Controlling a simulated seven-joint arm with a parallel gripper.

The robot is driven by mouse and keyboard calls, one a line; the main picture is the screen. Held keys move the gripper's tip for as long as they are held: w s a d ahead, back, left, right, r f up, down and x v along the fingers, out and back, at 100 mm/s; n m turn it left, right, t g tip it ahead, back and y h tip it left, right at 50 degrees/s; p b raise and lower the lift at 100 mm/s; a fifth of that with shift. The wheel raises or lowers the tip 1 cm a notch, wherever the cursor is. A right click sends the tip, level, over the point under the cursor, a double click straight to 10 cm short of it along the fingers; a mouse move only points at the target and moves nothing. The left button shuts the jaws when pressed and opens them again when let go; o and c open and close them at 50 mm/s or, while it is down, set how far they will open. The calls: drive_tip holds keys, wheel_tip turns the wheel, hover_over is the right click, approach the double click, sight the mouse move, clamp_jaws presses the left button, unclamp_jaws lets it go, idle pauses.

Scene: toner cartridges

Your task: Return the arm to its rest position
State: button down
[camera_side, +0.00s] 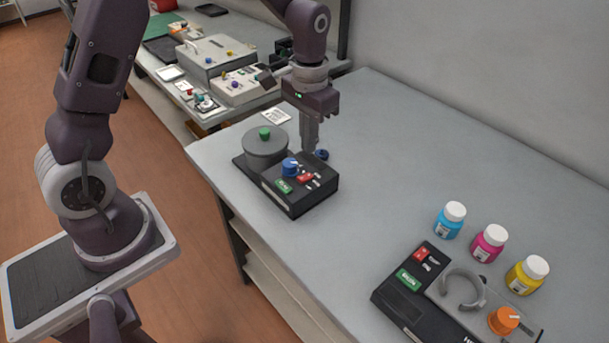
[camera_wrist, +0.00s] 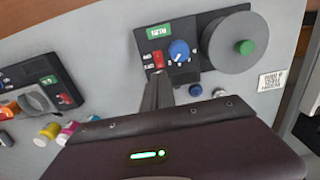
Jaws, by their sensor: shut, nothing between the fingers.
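My gripper (camera_side: 310,142) points down over the far part of the grey table (camera_side: 400,150), just behind a black device (camera_side: 298,198) with a blue knob (camera_side: 290,167) and red switch. Its fingers are shut and empty. In the wrist view the shut fingers (camera_wrist: 158,85) reach toward the same device's red switch (camera_wrist: 158,61), beside the blue knob (camera_wrist: 179,50). From these views I cannot tell whether the fingertips touch the device. A grey round pot with a green lid knob (camera_side: 265,133) sits at the device's left end.
Blue (camera_side: 449,220), magenta (camera_side: 489,243) and yellow (camera_side: 527,275) bottles with white caps stand at the right. Before them is a second black device (camera_side: 405,300) with a grey ring holder and orange knob (camera_side: 503,320). The table's middle is clear. Another bench with equipment (camera_side: 210,60) stands behind.

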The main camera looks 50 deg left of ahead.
drive_tip(key=s+r+t, duration=0.1)
drive_tip(key=s+r, duration=0.3)
drive_tip(key=r, duration=0.4)
drive_tip(key=s+d+r+t, duration=0.1)
drive_tip(key=s+r, duration=0.3)
drive_tip(key=s, duration=0.6)
drive_tip(key=s+d+r+t, duration=0.1)
drive_tip(key=s+r+t, duration=0.2)
drive_tip(key=s, duration=0.7)
drive_tip(key=shift+r+t, duration=0.3)
drive_tip(key=shift+r, duration=0.45)
drive_tip(key=shift+d, duration=0.1)
